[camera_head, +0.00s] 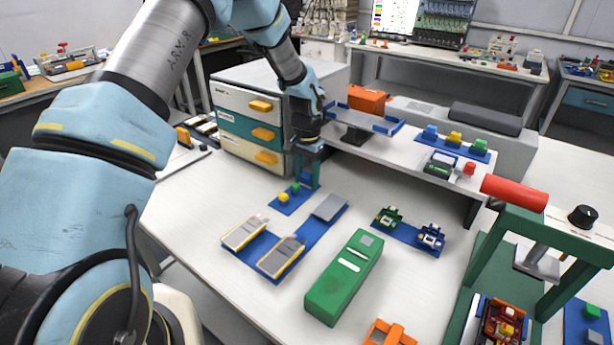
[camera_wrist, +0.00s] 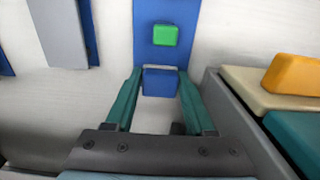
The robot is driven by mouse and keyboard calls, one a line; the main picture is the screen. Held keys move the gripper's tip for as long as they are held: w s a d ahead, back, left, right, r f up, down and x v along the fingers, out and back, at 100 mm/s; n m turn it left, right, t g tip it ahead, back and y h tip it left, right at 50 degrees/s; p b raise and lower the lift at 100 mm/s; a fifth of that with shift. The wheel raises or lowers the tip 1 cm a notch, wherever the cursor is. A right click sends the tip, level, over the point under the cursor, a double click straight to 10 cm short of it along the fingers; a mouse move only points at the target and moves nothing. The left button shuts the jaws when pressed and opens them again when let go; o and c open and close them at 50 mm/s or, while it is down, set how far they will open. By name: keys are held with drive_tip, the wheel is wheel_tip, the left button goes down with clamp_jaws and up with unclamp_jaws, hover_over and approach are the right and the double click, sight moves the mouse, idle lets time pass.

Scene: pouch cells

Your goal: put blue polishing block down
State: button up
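The blue polishing block (camera_wrist: 160,82) is between the fingertips of my gripper (camera_wrist: 160,76) in the wrist view, with no clear gap at the tips. In the head view, my gripper (camera_head: 307,172) points down at the far end of a narrow blue mat (camera_head: 284,207). The blue block (camera_head: 307,181) shows low between the fingers there. A green block (camera_head: 295,188) and a yellow block (camera_head: 283,197) stand on the mat. The green block (camera_wrist: 165,35) also shows just beyond the blue one in the wrist view. Whether the blue block touches the mat is unclear.
A drawer cabinet (camera_head: 237,112) with orange handles stands close behind my gripper. A blue tray (camera_head: 248,250) with pouch cells and a green case (camera_head: 343,280) lie in front. A raised shelf (camera_head: 410,154) is to the right. Bare white table (camera_head: 200,205) shows to the left.

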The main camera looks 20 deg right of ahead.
sight(309, 175)
drive_tip(key=o, duration=0.4)
drive_tip(key=shift+r, duration=0.1)
wheel_tip(309, 175, up, 11)
drive_tip(key=b, duration=0.3)
drive_tip(key=shift+s+d, duration=0.15)
idle(0.4)
